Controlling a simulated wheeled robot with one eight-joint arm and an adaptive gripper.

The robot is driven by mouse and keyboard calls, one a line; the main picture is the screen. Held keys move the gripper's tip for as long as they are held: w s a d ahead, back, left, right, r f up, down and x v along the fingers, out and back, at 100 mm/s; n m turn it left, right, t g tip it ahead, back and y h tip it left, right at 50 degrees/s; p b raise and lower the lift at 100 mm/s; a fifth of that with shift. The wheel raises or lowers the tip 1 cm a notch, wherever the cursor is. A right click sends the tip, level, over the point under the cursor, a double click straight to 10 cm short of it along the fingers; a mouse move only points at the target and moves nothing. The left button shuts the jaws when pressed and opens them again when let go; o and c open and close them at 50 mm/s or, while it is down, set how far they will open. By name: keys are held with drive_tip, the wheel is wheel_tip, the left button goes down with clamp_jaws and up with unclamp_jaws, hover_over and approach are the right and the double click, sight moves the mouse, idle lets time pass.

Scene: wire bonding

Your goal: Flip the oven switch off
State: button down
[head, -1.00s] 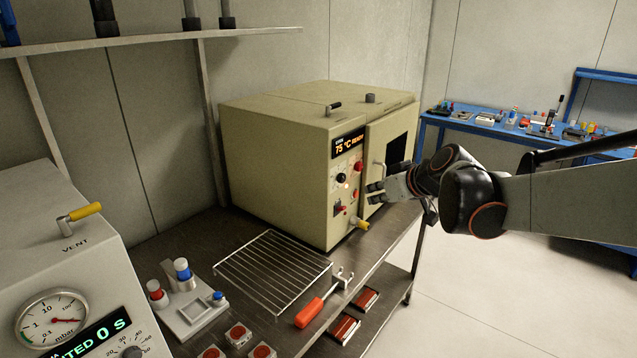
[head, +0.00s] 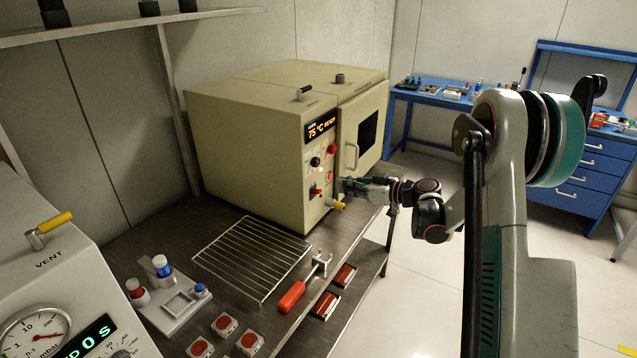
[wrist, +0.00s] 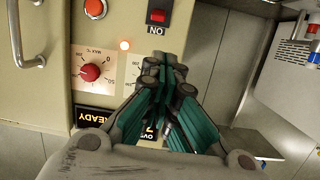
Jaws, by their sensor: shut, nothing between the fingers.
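The oven (head: 250,150) is a beige box on the steel bench, with a control panel on its front. Its switch (head: 316,191) is a red rocker low on the panel. In the wrist view, which looks upside down, the red switch (wrist: 158,16) sits in a black frame beside an ON label. My gripper (head: 343,185) is at the right of the panel, close to the switch. In the wrist view the gripper (wrist: 164,62) is shut and empty, its tips pointing toward the switch with a gap in the picture. Contact is not visible.
The oven door handle (head: 351,156), a red knob (wrist: 90,72) and a yellow-tipped lever (head: 337,204) are near my gripper. A lit lamp (wrist: 125,45) glows on the panel. A wire rack (head: 250,258) and red-handled tool (head: 292,297) lie on the bench.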

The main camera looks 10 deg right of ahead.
sight(312, 183)
drive_tip(key=shift+w+d+f+n+t+y, duration=0.15)
drive_tip(key=shift+d+f+n+y, duration=0.15)
drive_tip(key=shift+f, duration=0.35)
drive_tip(key=shift+w+d+f+n+t+y, duration=0.1)
drive_tip(key=shift+d+f+n+t+y, duration=0.2)
drive_tip(key=shift+f, duration=0.35)
drive_tip(key=b+x, duration=0.1)
drive_tip(key=x, duration=0.8)
drive_tip(key=shift+w+a, duration=0.25)
drive_tip(key=shift+a, duration=0.05)
